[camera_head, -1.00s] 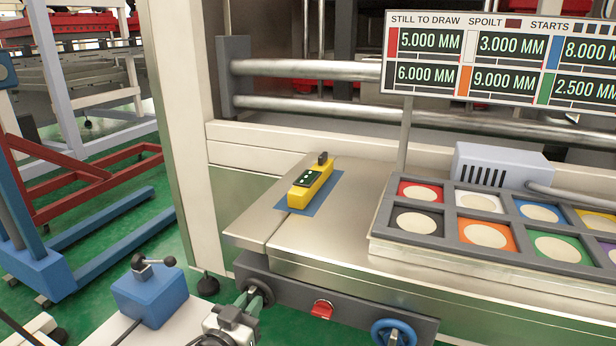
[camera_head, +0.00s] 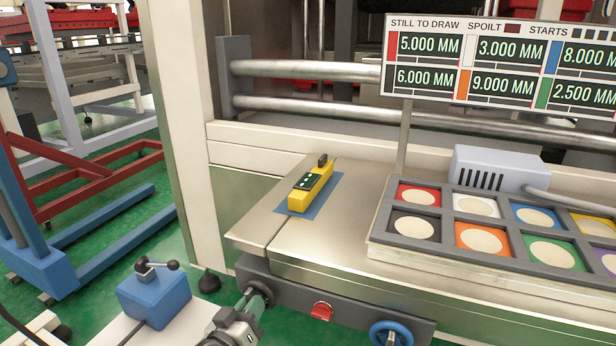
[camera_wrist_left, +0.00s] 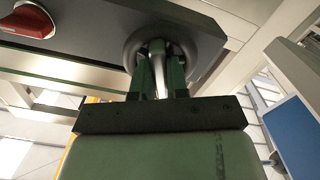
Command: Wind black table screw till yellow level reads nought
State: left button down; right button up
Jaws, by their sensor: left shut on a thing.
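The yellow level (camera_head: 310,187) lies on a blue mat (camera_head: 325,206) at the left end of the metal table (camera_head: 290,245). Its dark display has small green marks that I cannot read. The black table screw (camera_head: 262,289) sits on the dark front rail below the level, partly hidden by my gripper. My left gripper (camera_head: 249,302) reaches it from below and is shut on it. In the left wrist view, the green fingers (camera_wrist_left: 160,78) close around a metallic stem in front of the round dark screw (camera_wrist_left: 190,32). My right gripper is not in view.
A red switch (camera_head: 321,311) and a blue handwheel (camera_head: 391,334) are on the same rail, to the right. A grey tray (camera_head: 378,250) of coloured pads covers the table's right part. A blue box with a lever (camera_head: 152,296) stands at lower left.

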pick_arm(q)
jog(key=n+p, duration=0.2)
jog(key=n, duration=0.2)
jog(key=shift+n+p, duration=0.35)
jog(key=shift+n, duration=0.05)
jog(key=n+p, duration=0.1)
jog(key=n, duration=0.3)
jog(key=shift+n+p, duration=0.4)
